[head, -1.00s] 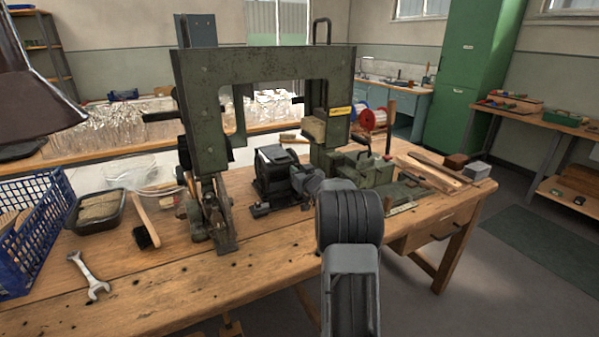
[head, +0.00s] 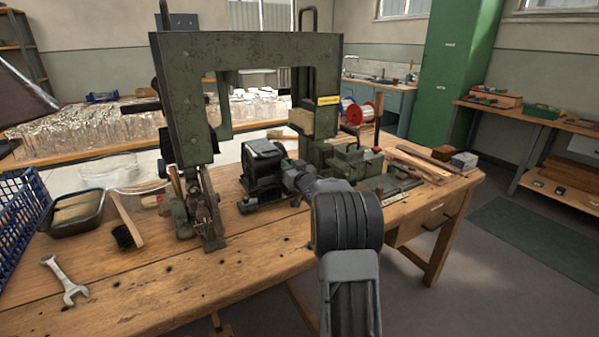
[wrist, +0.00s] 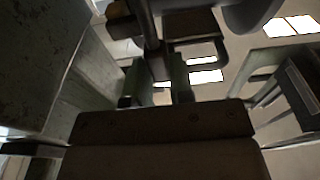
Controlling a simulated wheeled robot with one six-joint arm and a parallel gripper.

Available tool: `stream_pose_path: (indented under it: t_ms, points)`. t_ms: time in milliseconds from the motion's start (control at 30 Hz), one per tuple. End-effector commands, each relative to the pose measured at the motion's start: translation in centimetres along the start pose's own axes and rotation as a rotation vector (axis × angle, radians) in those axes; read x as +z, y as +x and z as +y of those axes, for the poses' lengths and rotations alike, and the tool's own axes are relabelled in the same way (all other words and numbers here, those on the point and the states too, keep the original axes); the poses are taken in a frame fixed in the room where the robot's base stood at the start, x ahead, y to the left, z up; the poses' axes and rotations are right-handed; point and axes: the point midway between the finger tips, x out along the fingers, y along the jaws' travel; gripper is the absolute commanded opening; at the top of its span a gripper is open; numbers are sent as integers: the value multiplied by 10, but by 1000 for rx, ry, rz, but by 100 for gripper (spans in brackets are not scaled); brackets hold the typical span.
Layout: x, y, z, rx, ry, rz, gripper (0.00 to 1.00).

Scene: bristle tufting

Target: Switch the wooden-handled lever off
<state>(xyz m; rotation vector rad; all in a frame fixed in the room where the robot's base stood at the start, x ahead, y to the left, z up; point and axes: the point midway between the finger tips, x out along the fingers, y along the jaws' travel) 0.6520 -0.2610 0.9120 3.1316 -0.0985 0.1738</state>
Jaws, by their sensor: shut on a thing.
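In the wrist view, my gripper (wrist: 156,92) has its two fingers closed around a dark rod (wrist: 151,38), which looks like the shaft of the lever. A brownish rounded part (wrist: 123,23), perhaps its wooden handle, shows at the upper left. The view is dark and I cannot read the lever's setting. In the head view, my arm reaches forward over the bench, and the fingertips cannot be made out there. A large green metal frame (head: 245,48) stands on the bench beyond the arm.
The wooden bench (head: 150,290) carries a spanner (head: 66,281), a brush (head: 126,225), a dark tray (head: 75,226) and a blue crate (head: 18,215) at the left. A green machine box with a red knob (head: 377,150) stands right of the frame. The bench's front strip is mostly clear.

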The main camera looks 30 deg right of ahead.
Motion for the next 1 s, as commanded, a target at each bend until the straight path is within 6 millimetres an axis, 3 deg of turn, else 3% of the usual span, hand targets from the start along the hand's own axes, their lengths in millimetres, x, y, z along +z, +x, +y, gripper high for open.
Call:
stream_pose_path:
  t_ms: [300,333,567,833,1000]
  points:
    - [0,1,-7,-8,0,12,0]
    - [0,1,-7,-8,0,11,24]
    - [0,1,-6,-8,0,11,46]
    - [-1,1,-6,-7,0,11,47]
    - [-18,2,-6,-7,-1,13,47]
